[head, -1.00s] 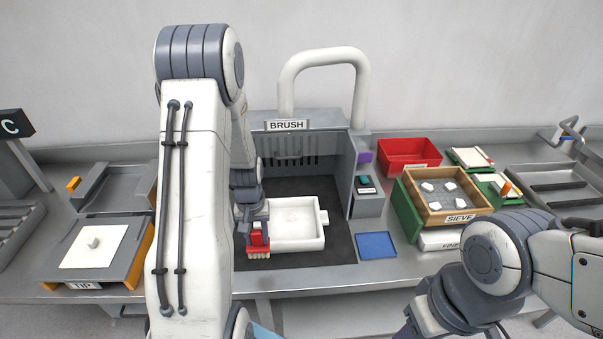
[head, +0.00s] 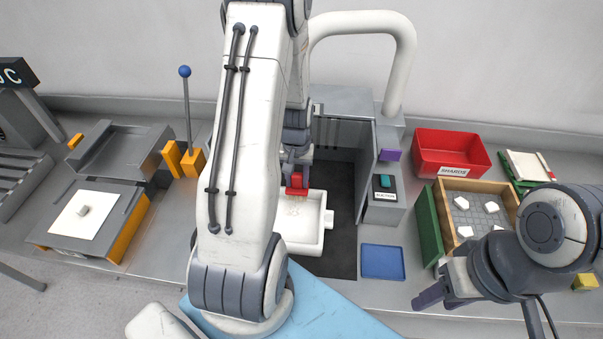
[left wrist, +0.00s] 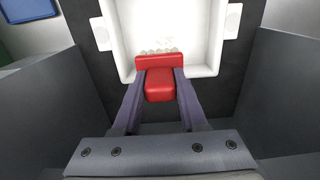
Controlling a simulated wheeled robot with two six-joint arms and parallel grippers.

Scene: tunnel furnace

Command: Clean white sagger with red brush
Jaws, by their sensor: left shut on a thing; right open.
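The white sagger (head: 304,249) is a shallow tray with a side tab, lying on the dark floor of the brush booth, partly hidden by my left arm. My left gripper (head: 296,176) is shut on the red brush (head: 297,189) at the sagger's back end. In the left wrist view my gripper (left wrist: 159,88) has the red brush (left wrist: 160,61) between its fingers. The pale bristles are over the sagger's inside (left wrist: 128,38), just past its near wall; contact is unclear. Faint specks show by the bristles. My right gripper (head: 434,297) is open and empty at the front right.
Booth walls stand close around the sagger. A blue pad (head: 382,261) lies right of it, below a control box (head: 384,208). A red shards bin (head: 450,153) and wooden sieve box (head: 465,187) are further right. A blue-knobbed lever (head: 187,110) stands left.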

